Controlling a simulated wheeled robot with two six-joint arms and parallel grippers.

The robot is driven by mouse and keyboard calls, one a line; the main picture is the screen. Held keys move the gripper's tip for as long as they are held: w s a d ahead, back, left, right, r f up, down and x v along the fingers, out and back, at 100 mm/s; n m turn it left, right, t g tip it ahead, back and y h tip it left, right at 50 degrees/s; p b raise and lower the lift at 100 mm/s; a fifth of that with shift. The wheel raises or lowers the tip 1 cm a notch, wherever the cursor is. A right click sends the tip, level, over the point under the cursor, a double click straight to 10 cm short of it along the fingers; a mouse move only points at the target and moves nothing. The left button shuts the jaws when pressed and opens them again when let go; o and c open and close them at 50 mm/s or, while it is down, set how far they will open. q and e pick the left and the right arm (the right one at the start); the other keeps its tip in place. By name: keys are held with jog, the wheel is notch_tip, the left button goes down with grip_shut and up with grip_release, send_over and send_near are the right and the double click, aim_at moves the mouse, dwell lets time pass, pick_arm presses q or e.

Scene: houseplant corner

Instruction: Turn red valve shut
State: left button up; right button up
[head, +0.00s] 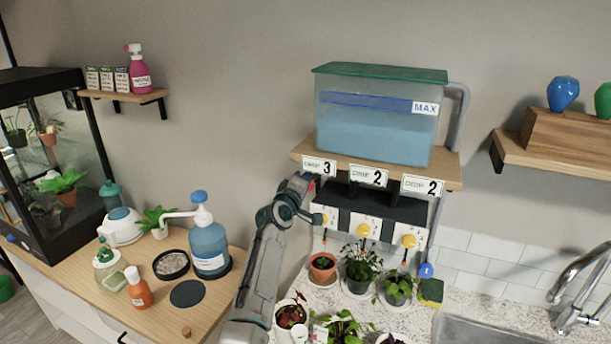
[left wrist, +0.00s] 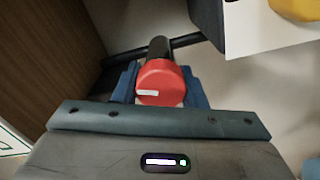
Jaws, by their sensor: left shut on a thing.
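The red valve (left wrist: 162,76) is a round red knob with a short white mark on its face, and the mark lies nearly level in the left wrist view. It sits at the end of a dark pipe. My left gripper (left wrist: 160,92) is shut on it, with a blue finger on each side. In the head view my left gripper (head: 306,184) is at the left end of the dark bar under the tank shelf, and only a sliver of red shows there. My right gripper is not in view.
A tank of blue water (head: 375,130) stands on the wooden shelf (head: 450,178) above the valve. Yellow knobs (head: 363,231) hang on white panels just right of the gripper. Potted plants (head: 322,266) stand below. A blue pump bottle (head: 208,245) stands on the left counter.

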pick_arm(q)
jog(key=n+p, duration=0.1)
jog(key=n, duration=0.2)
jog(key=shift+r+p, duration=0.2)
jog(key=shift+p, duration=0.2)
jog(key=shift+n, duration=0.7)
jog(key=o, duration=0.8)
jog(key=shift+w+d, duration=0.1)
jog(key=shift+o, duration=0.8)
jog(key=shift+d+f, duration=0.1)
jog(key=shift+w+d+f, duration=0.1)
jog(key=shift+f, duration=0.05)
